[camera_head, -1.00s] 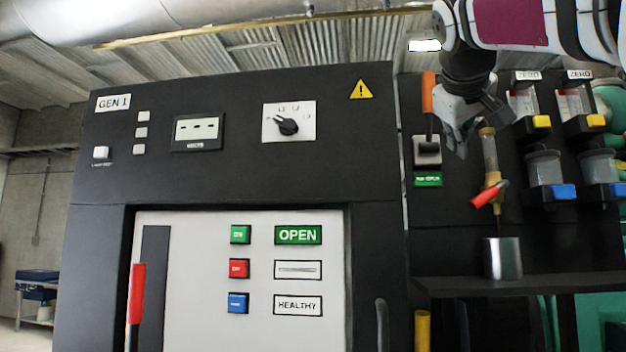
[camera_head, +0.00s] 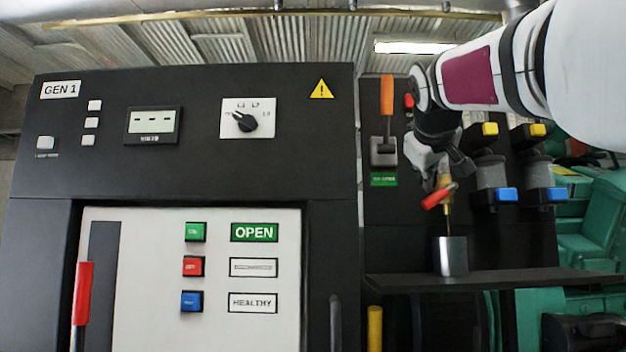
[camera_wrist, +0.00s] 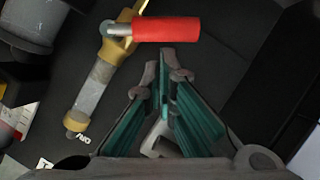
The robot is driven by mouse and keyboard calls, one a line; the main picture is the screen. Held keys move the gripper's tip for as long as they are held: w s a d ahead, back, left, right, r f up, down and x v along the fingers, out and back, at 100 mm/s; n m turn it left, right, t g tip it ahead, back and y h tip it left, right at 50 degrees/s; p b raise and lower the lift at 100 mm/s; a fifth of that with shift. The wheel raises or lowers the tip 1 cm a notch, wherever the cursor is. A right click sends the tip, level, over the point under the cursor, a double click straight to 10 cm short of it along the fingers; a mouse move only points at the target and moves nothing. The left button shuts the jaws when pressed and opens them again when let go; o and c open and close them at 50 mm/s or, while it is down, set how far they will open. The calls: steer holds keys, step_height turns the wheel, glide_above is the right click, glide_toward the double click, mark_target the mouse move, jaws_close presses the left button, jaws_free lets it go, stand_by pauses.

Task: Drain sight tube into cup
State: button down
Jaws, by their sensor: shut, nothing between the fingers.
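The sight tube is mostly hidden behind my gripper in the head view; in the wrist view the tube (camera_wrist: 92,92) shows clear with brass end fittings. Its brass valve (camera_head: 447,188) has a red handle (camera_head: 438,196), tilted in the head view. The handle also shows in the wrist view (camera_wrist: 166,29), just beyond my fingertips. A metal cup (camera_head: 451,257) stands upright on the shelf below the valve. My gripper (camera_wrist: 165,62) is shut and empty, its tips close to the red handle; contact cannot be told. The cup's inside is hidden.
The dark shelf (camera_head: 520,279) runs beneath the cup. An orange-handled lever (camera_head: 387,95) is left of my gripper. Two filter bowls with yellow and blue blocks (camera_head: 507,194) are to the right. The GEN 1 cabinet (camera_head: 300,150) fills the left.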

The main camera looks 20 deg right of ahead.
mark_target(429, 202)
steer(key=shift+w+a+f+n+h+b, duration=0.15)
steer(key=shift+f+n+h+b, duration=0.4)
steer(key=shift+b, duration=0.4)
step_height(429, 202, down, 3)
steer(key=n+h+b, duration=0.1)
steer(key=n+b, duration=0.2)
steer(key=b, duration=0.1)
steer(key=shift+r+h+b, duration=0.15)
steer(key=shift+h+b, duration=0.2)
steer(key=n+b, duration=0.1)
steer(key=f+h+b, duration=0.1)
steer(key=shift+d+f+n+t+b, duration=0.1)
steer(key=shift+d+n+t+b, duration=0.2)
steer(key=shift+n+b, duration=0.05)
steer(key=shift+s+d+f+n+t+h+b, duration=0.15)
steer(key=shift+d+f+n+h+b, duration=0.1)
steer(key=shift+n+b, duration=0.35)
steer(key=shift+s+d+f+n+t+h+b, duration=0.15)
steer(key=shift+f+n+h+b, duration=0.1)
steer(key=shift+n+b, duration=0.3)
steer(key=shift+r, duration=0.1)
